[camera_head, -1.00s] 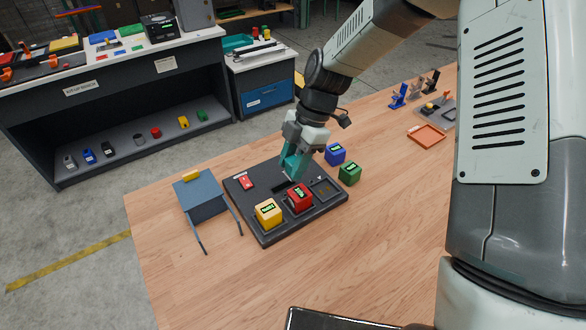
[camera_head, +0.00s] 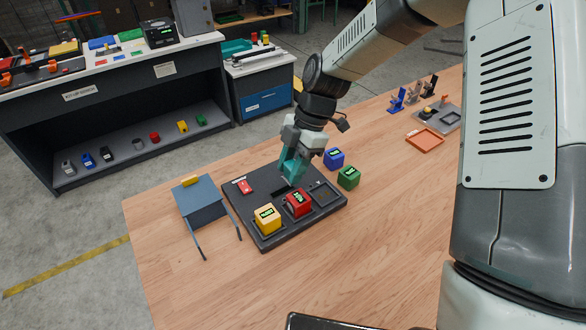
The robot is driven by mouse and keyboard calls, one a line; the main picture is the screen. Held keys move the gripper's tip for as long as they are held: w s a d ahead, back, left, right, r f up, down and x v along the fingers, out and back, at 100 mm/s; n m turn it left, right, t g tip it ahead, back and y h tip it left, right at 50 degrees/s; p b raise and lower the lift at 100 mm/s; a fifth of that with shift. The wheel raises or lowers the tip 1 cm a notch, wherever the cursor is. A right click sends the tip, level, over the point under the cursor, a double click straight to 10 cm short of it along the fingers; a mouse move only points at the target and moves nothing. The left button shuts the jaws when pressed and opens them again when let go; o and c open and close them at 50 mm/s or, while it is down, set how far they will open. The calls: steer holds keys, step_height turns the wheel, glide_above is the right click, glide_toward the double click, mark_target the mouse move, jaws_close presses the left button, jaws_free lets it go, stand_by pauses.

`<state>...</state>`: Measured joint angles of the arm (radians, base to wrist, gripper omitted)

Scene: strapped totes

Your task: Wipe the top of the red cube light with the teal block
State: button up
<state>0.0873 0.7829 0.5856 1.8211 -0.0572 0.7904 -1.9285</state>
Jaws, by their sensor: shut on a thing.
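The red cube light (camera_head: 298,203) sits on the dark tray (camera_head: 268,242), with a dark and green label on its top. My gripper (camera_head: 292,165) is shut on the teal block (camera_head: 293,172) and holds it over the tray, just behind the red cube light and apart from its top. The fingertips are small in this view and partly merge with the teal block. A yellow cube light (camera_head: 267,219) sits left of the red one on the same tray.
A blue cube (camera_head: 334,158) and a green cube (camera_head: 348,177) stand on the table right of the tray. A small blue-grey stand (camera_head: 200,203) with a yellow piece on top is at the left. An orange tray (camera_head: 425,141) lies farther right. The front table is clear.

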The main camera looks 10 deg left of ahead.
steer(key=shift+f, duration=2.9)
steer(key=shift+w+d+f, duration=0.2)
steer(key=shift+f, duration=0.25)
steer(key=shift+w+d+f, duration=0.2)
steer(key=shift+f, duration=0.25)
steer(key=shift+w+d, duration=1.05)
steer(key=shift+s+a, duration=1.5)
steer(key=shift+r, duration=4.05)
steer(key=shift+w, duration=0.1)
steer(key=w+a+f+m+t, duration=0.25)
steer(key=w+m, duration=0.35)
steer(key=w, duration=0.3)
steer(key=w+a+f+m+t, duration=0.2)
steer(key=w+a+m, duration=0.3)
steer(key=w, duration=0.4)
steer(key=w+a+f+m+t, duration=0.2)
steer(key=w+m, duration=0.5)
steer(key=w, duration=0.2)
steer(key=f, duration=0.9)
steer(key=shift+s+a+f, duration=0.15)
steer(key=shift+a+f, duration=0.1)
steer(key=shift+f, duration=0.15)
